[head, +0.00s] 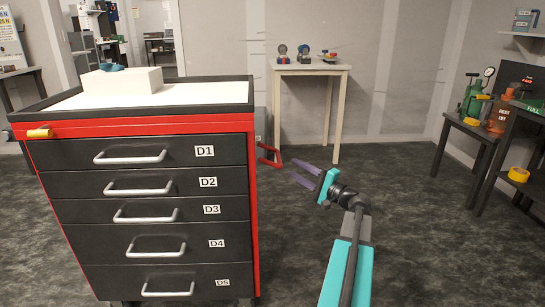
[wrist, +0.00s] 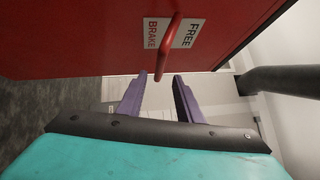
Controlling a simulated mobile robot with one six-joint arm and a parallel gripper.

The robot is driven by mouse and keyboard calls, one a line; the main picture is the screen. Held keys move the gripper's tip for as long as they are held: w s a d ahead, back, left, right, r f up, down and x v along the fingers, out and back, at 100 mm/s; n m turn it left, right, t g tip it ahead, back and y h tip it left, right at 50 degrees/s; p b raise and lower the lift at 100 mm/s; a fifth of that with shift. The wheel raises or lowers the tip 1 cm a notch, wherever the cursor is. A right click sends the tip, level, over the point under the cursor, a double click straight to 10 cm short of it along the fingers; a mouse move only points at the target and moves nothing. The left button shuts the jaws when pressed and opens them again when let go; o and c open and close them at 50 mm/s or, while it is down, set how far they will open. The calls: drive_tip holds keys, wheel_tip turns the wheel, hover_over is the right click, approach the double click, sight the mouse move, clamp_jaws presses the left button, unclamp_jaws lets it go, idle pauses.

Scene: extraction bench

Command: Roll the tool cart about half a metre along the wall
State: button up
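The tool cart (head: 150,128) stands at the left in the head view, red-framed with black drawers D1 to D5. A red bar (head: 270,157) sticks out from its right side. In the wrist view the cart's red panel (wrist: 80,35) fills the top, with a FREE and BRAKE label (wrist: 186,34) and a red lever (wrist: 167,48) across it. My gripper (head: 294,172) is to the right of the cart, pointing at the red bar with a gap between. In the wrist view its purple fingers (wrist: 161,75) are apart and empty, with the lever's end near the tips.
A white block (head: 125,80) with a teal item lies on the cart's top. A small table (head: 335,70) with instruments stands at the back wall. Dark benches (head: 468,128) with bottles and yellow tape (head: 518,175) are at the right. The floor (head: 405,205) between is clear.

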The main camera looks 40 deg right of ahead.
drive_tip(key=w+a+r+b, duration=0.1)
drive_tip(key=w+b, duration=0.2)
drive_tip(key=w, duration=0.9)
drive_tip(key=shift+w+r+b, duration=0.25)
drive_tip(key=shift+r+b, duration=0.1)
drive_tip(key=shift+b, duration=0.05)
